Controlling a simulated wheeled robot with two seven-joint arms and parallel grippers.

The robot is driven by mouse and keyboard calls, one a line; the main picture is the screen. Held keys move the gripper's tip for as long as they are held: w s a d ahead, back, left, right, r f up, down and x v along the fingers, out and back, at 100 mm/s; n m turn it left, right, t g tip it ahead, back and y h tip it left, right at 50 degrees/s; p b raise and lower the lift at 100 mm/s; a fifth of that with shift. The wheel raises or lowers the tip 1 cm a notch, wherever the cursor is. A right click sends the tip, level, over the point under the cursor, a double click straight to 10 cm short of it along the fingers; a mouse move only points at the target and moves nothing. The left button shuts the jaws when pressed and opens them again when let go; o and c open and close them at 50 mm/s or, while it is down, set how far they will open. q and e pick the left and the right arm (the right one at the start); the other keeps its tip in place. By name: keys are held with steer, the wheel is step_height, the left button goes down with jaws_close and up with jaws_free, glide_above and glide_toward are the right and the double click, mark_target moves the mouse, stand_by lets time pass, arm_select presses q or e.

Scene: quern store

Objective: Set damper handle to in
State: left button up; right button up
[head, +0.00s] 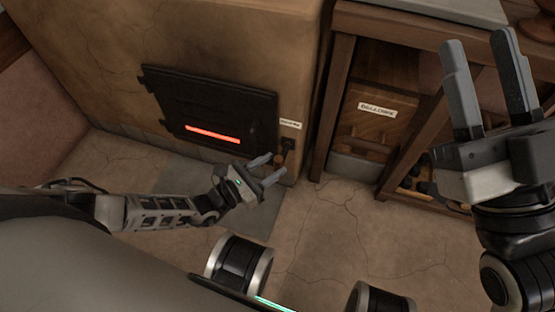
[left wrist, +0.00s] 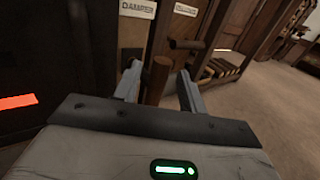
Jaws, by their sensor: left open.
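The damper handle is a short brown wooden grip (left wrist: 157,80) on a dark mount, low at the right end of the stove front. It shows small beside the fingertips in the head view (head: 280,158). A white damper label (head: 290,124) is above it; the label also shows in the left wrist view (left wrist: 137,8). My left gripper (head: 275,165) is open, with one finger on each side of the handle in the left wrist view; I cannot tell whether either touches it. My right gripper (head: 481,45) is open and empty, raised at the right.
The plastered stove (head: 200,40) has a black door (head: 210,105) with a glowing red slot, left of the handle. A wooden bench (head: 330,110) with a labelled bin (head: 375,125) stands to the right. The cracked floor (head: 330,230) in front is clear.

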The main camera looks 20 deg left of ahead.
arm_select(q)
steer(key=p+v, duration=0.1)
steer(key=v, duration=1.2)
steer(key=shift+p, duration=0.4)
arm_select(e)
steer(key=f+m+h, duration=0.2)
steer(key=w+f+m+h, duration=0.1)
steer(key=m+h, duration=0.1)
steer(key=shift+f+m+g, duration=0.3)
steer(key=shift+f+m, duration=0.1)
arm_select(q)
steer(key=shift+a, duration=0.1)
